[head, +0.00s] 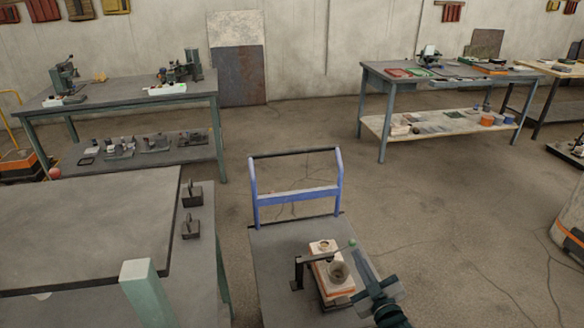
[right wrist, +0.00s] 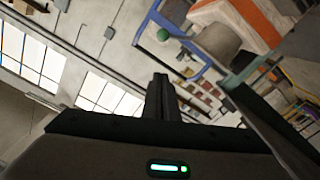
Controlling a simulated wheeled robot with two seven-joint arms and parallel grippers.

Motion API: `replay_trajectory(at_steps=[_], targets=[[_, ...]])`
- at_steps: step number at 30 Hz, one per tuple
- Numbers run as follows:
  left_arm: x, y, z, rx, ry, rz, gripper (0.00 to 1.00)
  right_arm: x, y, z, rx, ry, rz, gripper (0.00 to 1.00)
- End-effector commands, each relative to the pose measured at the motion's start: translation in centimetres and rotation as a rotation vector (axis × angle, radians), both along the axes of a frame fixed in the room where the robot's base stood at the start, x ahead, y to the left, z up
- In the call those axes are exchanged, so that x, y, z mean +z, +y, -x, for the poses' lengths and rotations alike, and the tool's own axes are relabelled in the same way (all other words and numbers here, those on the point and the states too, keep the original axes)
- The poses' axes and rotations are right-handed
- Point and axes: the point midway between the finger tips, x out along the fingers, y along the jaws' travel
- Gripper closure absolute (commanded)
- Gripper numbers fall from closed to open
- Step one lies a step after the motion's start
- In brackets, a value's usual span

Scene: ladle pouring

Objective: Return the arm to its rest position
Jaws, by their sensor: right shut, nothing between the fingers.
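My right gripper (head: 363,262) is at the lower middle of the head view, over the right side of the grey cart (head: 268,262). Its jaws are shut and empty; the closed fingers also show in the right wrist view (right wrist: 159,85). A white and orange block (head: 322,248) stands on the cart, left of the gripper. A grey cup-like vessel (head: 338,272) is at the block. A green ball (head: 352,243) on a thin rod is close by the gripper; it also shows in the right wrist view (right wrist: 163,35). My left gripper is not in view.
The cart has a blue push handle (head: 298,194). A dark bracket (head: 298,270) stands left of the block. A grey table (head: 85,225) is at the left, with two small dark weights (head: 191,212) nearby. Two workbenches stand farther back.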

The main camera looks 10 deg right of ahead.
Motion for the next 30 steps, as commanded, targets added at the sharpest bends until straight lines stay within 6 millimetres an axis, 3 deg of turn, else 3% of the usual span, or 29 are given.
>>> replay_trajectory(at_steps=[8, 14, 22, 27, 30], targets=[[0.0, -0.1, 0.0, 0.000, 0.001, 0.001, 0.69, -1.7, 1.0, 1.6, -0.001, 0.095, -0.027, 1.00], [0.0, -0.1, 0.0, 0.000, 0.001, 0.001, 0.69, -5.2, 3.1, 6.0, -0.014, 0.311, -0.084, 1.00], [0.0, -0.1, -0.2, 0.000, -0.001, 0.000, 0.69, -9.6, 6.5, 16.3, -0.055, 0.694, -0.173, 1.00], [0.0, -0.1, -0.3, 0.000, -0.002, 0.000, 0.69, -10.9, 8.1, 23.3, -0.092, 0.910, -0.216, 1.00], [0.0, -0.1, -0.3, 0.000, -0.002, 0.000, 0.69, -11.0, 8.7, 26.3, -0.108, 0.998, -0.231, 1.00]])
